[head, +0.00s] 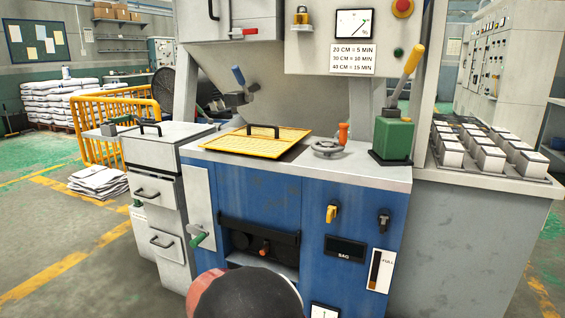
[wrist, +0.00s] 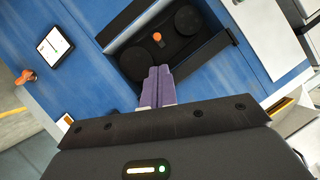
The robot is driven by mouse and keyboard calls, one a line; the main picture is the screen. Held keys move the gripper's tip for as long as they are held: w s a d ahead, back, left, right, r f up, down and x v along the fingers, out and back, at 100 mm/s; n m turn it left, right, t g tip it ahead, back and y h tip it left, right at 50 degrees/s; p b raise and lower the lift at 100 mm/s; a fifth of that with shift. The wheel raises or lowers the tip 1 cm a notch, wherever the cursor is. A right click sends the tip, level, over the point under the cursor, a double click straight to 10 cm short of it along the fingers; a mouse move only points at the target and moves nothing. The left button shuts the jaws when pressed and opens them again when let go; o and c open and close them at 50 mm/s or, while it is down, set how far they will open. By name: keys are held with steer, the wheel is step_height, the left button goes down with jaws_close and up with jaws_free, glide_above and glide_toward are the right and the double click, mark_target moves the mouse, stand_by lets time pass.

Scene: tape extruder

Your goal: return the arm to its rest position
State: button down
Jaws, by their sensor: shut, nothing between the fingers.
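My gripper (wrist: 158,70) shows in the wrist view with its two purple fingers side by side and shut, with nothing between them. The fingertips point toward a dark recess (wrist: 205,48) in the blue machine front, with an orange knob (wrist: 157,37) just beyond them. I cannot tell how far the tips are from it. In the head view a rounded black and red part of my arm (head: 250,296) shows at the bottom, in front of the blue machine cabinet (head: 270,205). My gripper does not show in that view.
The open recess (head: 262,245) in the cabinet has a ledge under it. A green handle (head: 198,238) and a yellow switch (head: 332,212) stick out nearby. On top are a yellow grille (head: 255,140) and a green lever box (head: 393,138).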

steer(key=s+d+r+n+g+y, duration=0.2)
steer(key=s+d+r+y, duration=0.15)
steer(key=d+r, duration=0.3)
steer(key=s+d+r+n+g+y, duration=0.2)
steer(key=s+d+r, duration=0.3)
steer(key=r, duration=0.3)
steer(key=s+d+n+g+h, duration=0.1)
steer(key=s+d+g+h, duration=0.1)
steer(key=s+d, duration=0.5)
steer(key=s+d+n+g+h, duration=0.1)
steer(key=s+d, duration=0.7)
steer(key=s, duration=0.9)
steer(key=shift+s+d+n+g+h+p, duration=0.35)
steer(key=shift+s+n+g+h, duration=0.1)
steer(key=shift+n, duration=0.25)
